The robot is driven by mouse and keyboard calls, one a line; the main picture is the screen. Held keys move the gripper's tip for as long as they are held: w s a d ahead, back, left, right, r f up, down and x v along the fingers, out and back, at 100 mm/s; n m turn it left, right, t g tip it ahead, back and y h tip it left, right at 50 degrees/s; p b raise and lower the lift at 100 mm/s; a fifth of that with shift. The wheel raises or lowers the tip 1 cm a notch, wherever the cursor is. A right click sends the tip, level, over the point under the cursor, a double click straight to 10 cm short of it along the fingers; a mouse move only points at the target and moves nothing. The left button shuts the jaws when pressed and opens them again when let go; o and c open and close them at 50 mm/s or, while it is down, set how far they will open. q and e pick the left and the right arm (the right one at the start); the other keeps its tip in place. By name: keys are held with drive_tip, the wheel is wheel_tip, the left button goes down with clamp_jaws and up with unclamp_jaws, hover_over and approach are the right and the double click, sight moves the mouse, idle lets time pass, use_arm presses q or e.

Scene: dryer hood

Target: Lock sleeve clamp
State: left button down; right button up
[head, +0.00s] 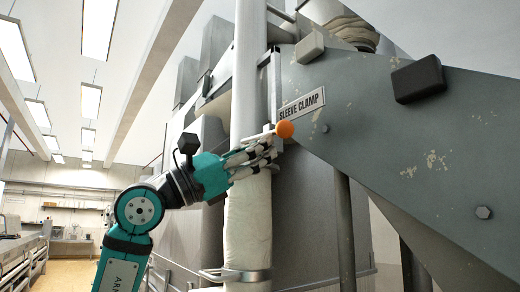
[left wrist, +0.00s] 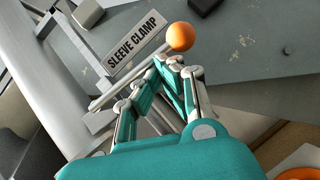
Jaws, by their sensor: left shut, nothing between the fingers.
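The sleeve clamp lever ends in an orange ball knob (head: 285,129), just below the "SLEEVE CLAMP" label (head: 302,104) on the grey panel. My left gripper (head: 272,147) is shut and empty, with its fingertips close to the knob, below and left of it. In the left wrist view the knob (left wrist: 180,36) is just beyond the closed fingertips (left wrist: 170,62), and the pale lever rod (left wrist: 128,81) runs down and left from it. I cannot tell whether the fingers touch the lever. My right gripper is not in view.
A white vertical pipe (head: 246,60) with a pale fabric sleeve (head: 247,225) below stands beside my left gripper. A metal band (head: 236,274) circles the sleeve low down. The large grey panel (head: 390,150) slopes down to the right, with a dark block (head: 418,79) on it.

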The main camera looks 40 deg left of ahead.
use_arm(q)
drive_tip(key=s+a+f+b, duration=0.3)
drive_tip(key=s+f+b, duration=0.5)
drive_tip(key=f, duration=0.1)
drive_tip(key=shift+s+a+f, duration=0.15)
drive_tip(key=shift+a+f, duration=0.05)
drive_tip(key=shift+a, duration=0.2)
drive_tip(key=shift+a, duration=0.1)
